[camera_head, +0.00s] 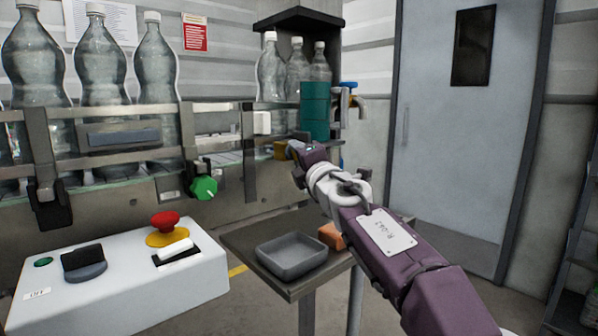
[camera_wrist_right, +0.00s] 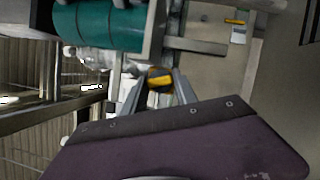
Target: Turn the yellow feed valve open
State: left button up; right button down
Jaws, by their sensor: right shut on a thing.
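The yellow feed valve (camera_head: 281,150) sits on the machine's rail, left of my right gripper's tip in the head view. Only a small part of its handle shows there. In the right wrist view the valve handle (camera_wrist_right: 160,79), yellow and dark, lies between the two grey fingers. My right gripper (camera_head: 292,150) reaches in from the lower right and is shut on the handle. The fingers hide the handle's sides, and its exact angle is hard to tell. My left gripper is in neither view.
A teal cylinder (camera_head: 314,110) and a brass tap (camera_head: 358,103) stand just above and behind the gripper. A green knob (camera_head: 204,188) is to the left. Below are a grey tray (camera_head: 292,257), an orange block (camera_head: 332,236) and a control box (camera_head: 130,290) with a red button (camera_head: 165,220).

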jog(key=n+y+b, duration=0.1)
jog(key=n+b, duration=0.2)
jog(key=shift+f+t, duration=0.15)
jog(key=shift+t, duration=0.15)
dwell(0.4)
jog(key=c, duration=1)
grip_release()
jog(key=shift+o, duration=0.2)
